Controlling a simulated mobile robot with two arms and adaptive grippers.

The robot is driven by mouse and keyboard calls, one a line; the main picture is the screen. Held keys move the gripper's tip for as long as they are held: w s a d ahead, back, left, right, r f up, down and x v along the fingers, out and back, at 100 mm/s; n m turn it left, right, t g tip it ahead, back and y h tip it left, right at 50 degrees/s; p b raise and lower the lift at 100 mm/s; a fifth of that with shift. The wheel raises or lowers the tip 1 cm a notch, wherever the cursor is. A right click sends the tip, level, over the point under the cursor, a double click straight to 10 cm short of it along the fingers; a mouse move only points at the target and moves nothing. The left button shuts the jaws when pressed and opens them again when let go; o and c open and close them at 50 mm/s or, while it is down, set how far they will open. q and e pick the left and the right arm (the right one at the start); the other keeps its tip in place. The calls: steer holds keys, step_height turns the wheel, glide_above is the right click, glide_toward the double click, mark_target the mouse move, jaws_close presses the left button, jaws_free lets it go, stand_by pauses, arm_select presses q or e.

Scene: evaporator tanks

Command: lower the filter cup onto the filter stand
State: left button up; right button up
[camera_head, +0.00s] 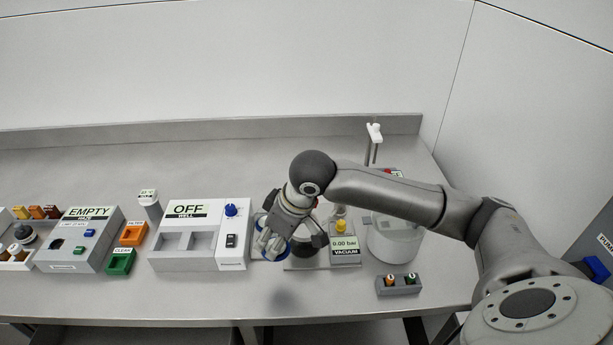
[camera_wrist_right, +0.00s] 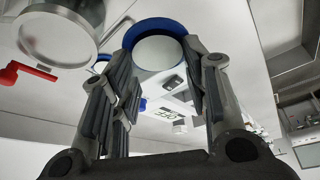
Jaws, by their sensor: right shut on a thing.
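My right gripper (camera_head: 268,243) is shut on the filter cup (camera_head: 285,251), a cup with a blue rim, above the bench just left of the stand. In the right wrist view the cup's blue rim (camera_wrist_right: 157,24) and pale round face sit between the two fingers of my right gripper (camera_wrist_right: 160,55). The filter stand (camera_head: 304,263) has a grey base plate and a dark round part, beside the vacuum gauge (camera_head: 345,247) reading 0.00 bar. My gripper and wrist hide part of the cup and stand. My left gripper is out of view.
Left of the cup is a white well box (camera_head: 200,262) marked OFF. Right of the stand are a white round vessel (camera_head: 394,243) and a small button box (camera_head: 399,284). My right arm spans above them. The front bench strip is mostly clear.

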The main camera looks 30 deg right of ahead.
steer(key=w+d+r+n+p, duration=0.1)
steer(key=d+n+p, duration=0.1)
steer(key=d+p, duration=0.1)
steer(key=w+d+r+n+g+y+p, duration=0.1)
steer(key=d+n+p, duration=0.2)
steer(key=p, duration=0.2)
steer(key=w+d+r+n+g+y+p, duration=0.1)
steer(key=d+n+p, duration=0.2)
steer(key=d+p, duration=0.1)
steer(key=shift+w+r, duration=0.35)
steer(key=shift+r, duration=0.05)
steer(key=shift+r+p, duration=0.1)
steer(key=shift+p, duration=0.25)
steer(key=shift+f+b, duration=0.65)
steer(key=shift+f, duration=0.95)
steer(key=shift+f+b, duration=0.75)
steer(key=shift+f, duration=0.55)
